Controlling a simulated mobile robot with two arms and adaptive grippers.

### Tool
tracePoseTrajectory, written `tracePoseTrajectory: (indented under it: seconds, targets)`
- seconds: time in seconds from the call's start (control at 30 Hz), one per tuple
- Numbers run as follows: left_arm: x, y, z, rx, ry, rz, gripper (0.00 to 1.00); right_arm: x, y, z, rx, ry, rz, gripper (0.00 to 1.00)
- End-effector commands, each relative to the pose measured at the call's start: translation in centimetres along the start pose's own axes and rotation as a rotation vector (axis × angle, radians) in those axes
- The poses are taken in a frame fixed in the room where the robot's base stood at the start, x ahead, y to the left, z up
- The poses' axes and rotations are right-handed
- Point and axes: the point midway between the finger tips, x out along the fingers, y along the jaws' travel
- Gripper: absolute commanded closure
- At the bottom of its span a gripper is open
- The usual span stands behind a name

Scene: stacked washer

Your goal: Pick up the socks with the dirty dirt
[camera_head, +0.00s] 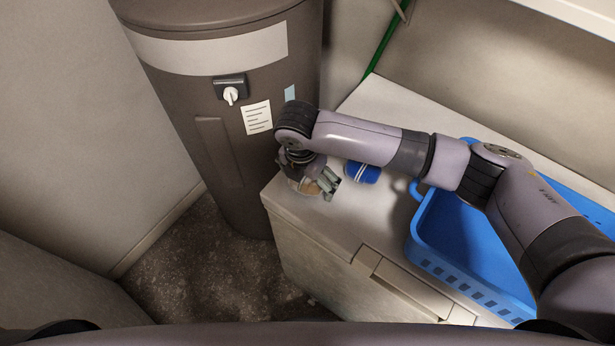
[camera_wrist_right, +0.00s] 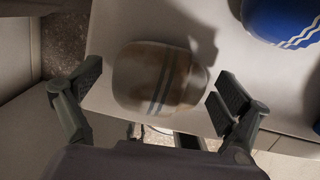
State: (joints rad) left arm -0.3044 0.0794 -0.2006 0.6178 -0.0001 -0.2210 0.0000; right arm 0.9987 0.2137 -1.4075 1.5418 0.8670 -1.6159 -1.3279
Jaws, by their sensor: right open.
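The dirty socks (camera_wrist_right: 158,78) are a rounded bundle, whitish with brown stains and grey stripes. They lie on the white top (camera_head: 377,213) of the cabinet, near its left corner; in the head view they (camera_head: 309,187) are partly hidden by my right gripper (camera_head: 318,186). In the right wrist view my right gripper (camera_wrist_right: 158,95) is open, with one finger on each side of the socks. A gap shows on both sides. A clean blue sock bundle (camera_head: 362,172) with white stripes lies to the right; it also shows in the right wrist view (camera_wrist_right: 284,20). My left gripper is not in view.
A blue basket (camera_head: 428,243) stands on the cabinet top at the right, partly behind my right arm. A brown cylindrical tank (camera_head: 215,130) with a white knob stands behind the cabinet's left end. Dark floor (camera_head: 210,268) lies left of the cabinet.

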Motion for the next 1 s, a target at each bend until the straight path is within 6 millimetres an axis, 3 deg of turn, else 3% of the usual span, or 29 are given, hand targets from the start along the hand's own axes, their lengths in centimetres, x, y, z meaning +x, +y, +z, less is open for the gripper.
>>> tracePoseTrajectory:
  seconds: [0.1, 0.83, 1.0]
  targets:
    - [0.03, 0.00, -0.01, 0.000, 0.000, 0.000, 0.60, -0.02, 0.02, -0.01, 0.000, 0.000, 0.000, 0.06]
    - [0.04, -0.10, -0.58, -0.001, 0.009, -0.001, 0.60, -0.07, 0.02, 0.01, 0.001, 0.000, 0.000, 0.55]
    - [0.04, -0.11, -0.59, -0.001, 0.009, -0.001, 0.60, -0.08, 0.02, 0.02, 0.001, 0.000, 0.001, 0.55]
